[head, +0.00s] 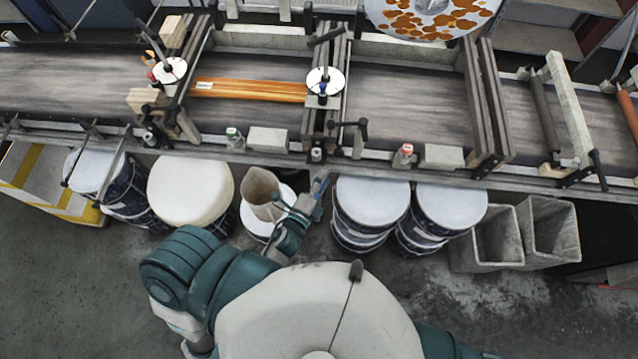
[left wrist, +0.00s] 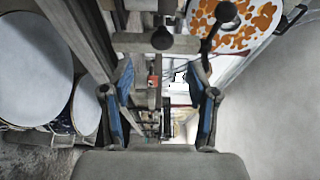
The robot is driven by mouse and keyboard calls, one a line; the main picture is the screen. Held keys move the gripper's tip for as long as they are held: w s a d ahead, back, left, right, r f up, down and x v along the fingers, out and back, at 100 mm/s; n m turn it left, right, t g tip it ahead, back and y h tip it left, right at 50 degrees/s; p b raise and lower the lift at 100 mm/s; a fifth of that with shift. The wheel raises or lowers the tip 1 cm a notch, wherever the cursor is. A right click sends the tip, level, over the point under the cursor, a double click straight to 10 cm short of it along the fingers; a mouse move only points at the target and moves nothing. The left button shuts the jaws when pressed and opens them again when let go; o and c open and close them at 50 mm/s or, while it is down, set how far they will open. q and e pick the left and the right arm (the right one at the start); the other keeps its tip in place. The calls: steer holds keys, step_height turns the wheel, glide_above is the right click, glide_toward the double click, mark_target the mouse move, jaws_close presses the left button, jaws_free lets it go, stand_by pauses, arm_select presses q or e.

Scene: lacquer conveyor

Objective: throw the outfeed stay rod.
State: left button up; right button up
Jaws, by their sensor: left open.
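My left gripper (head: 319,189) is just in front of the conveyor's front rail, below the middle cross frame. It also shows in the left wrist view (left wrist: 163,100), with its two blue-padded fingers spread and nothing between them. A black-knobbed lever (head: 362,126) sticks out at the front of the middle frame, ahead of the gripper and apart from it. Black knobs show past the fingers in the left wrist view (left wrist: 162,38). Another black-handled rod (head: 597,170) is at the conveyor's right end. I cannot tell which of these is the outfeed stay rod. My right gripper is out of view.
The dark conveyor belt (head: 408,90) runs across, with an orange-brown board (head: 250,90) on it. Grey bins (head: 552,232) stand at right.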

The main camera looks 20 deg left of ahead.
arm_select(q)
steer(key=s, duration=0.1)
steer(key=s+a, duration=0.1)
steer(key=shift+s, duration=0.35)
steer(key=shift+d+f, duration=0.1)
steer(key=shift+d, duration=0.15)
